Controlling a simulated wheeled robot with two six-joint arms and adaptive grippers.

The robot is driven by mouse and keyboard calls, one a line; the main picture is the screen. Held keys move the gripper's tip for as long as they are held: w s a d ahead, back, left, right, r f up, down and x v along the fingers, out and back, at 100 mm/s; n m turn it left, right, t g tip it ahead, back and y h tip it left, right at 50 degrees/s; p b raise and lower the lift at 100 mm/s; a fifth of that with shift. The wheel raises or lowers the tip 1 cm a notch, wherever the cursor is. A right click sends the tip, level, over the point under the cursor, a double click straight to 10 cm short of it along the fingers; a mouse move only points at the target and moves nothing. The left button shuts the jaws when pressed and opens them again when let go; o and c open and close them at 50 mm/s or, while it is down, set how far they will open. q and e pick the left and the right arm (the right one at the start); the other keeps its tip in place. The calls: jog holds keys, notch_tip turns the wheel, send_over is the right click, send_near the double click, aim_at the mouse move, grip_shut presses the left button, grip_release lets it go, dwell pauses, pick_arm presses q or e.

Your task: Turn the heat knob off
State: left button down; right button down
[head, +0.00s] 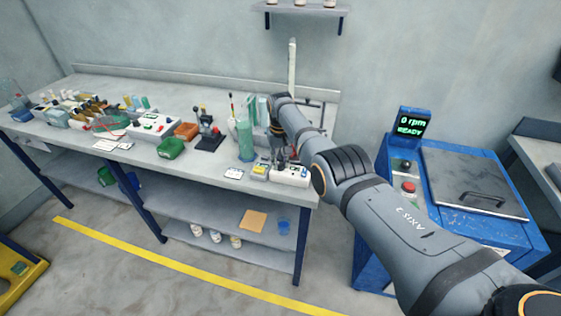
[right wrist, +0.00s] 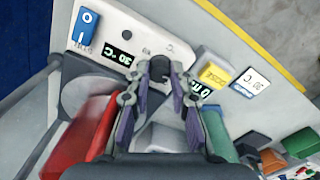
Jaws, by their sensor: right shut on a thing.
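The white hotplate unit (head: 290,176) stands at the right front of the bench. In the right wrist view its white front panel (right wrist: 128,28) carries a small lit display (right wrist: 119,57) that seems to read 30 °C and a blue rocker switch (right wrist: 86,24). My right gripper (head: 284,160) reaches down over this unit. In the right wrist view its fingertips (right wrist: 160,72) are closed around a dark knob (right wrist: 158,74) on the panel. The fingers hide most of the knob, so its pointer is unclear. My left gripper is not in view.
A yellow-faced device (right wrist: 213,74) and a label card (right wrist: 250,83) sit beside the unit. A tall green cylinder (head: 245,138) stands left of my right gripper. A blue centrifuge cabinet (head: 455,190) reading 0 rpm stands right of the bench.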

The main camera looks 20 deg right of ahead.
aim_at(280, 164)
jog(key=shift+n, duration=1.5)
jog(key=shift+w+r, duration=0.1)
jog(key=c, duration=1.5)
grip_release()
jog(key=shift+o, duration=0.2)
notch_tip(280, 164, up, 12)
